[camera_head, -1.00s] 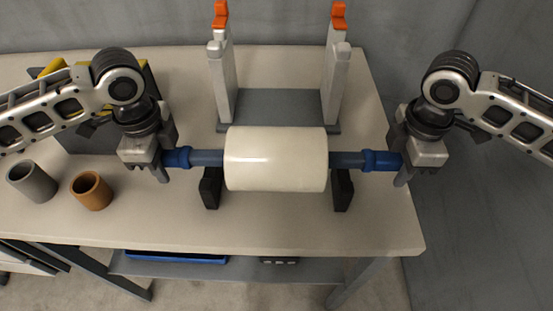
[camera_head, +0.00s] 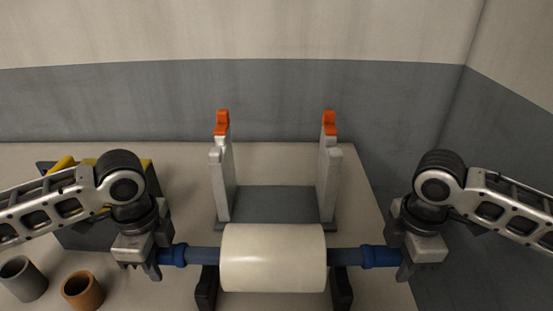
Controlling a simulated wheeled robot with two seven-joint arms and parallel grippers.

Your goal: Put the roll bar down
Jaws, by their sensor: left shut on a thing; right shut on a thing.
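The roll bar (camera_head: 204,255) is a blue-grey bar with blue collars at its ends. It runs level through a thick white roll (camera_head: 273,258). My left gripper (camera_head: 160,258) is shut on the bar's left end, and my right gripper (camera_head: 402,258) is shut on its right end. Two black supports, left (camera_head: 206,289) and right (camera_head: 341,289), show below the bar on either side of the roll. I cannot tell whether the bar touches them. A grey stand (camera_head: 275,203) with two uprights and orange tops is behind the roll.
A grey cup (camera_head: 22,279) and a brown cup (camera_head: 83,291) stand at the front left. A dark box with yellow parts (camera_head: 60,165) is behind my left arm. A grey wall closes the back. Some table (camera_head: 366,215) is bare right of the stand.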

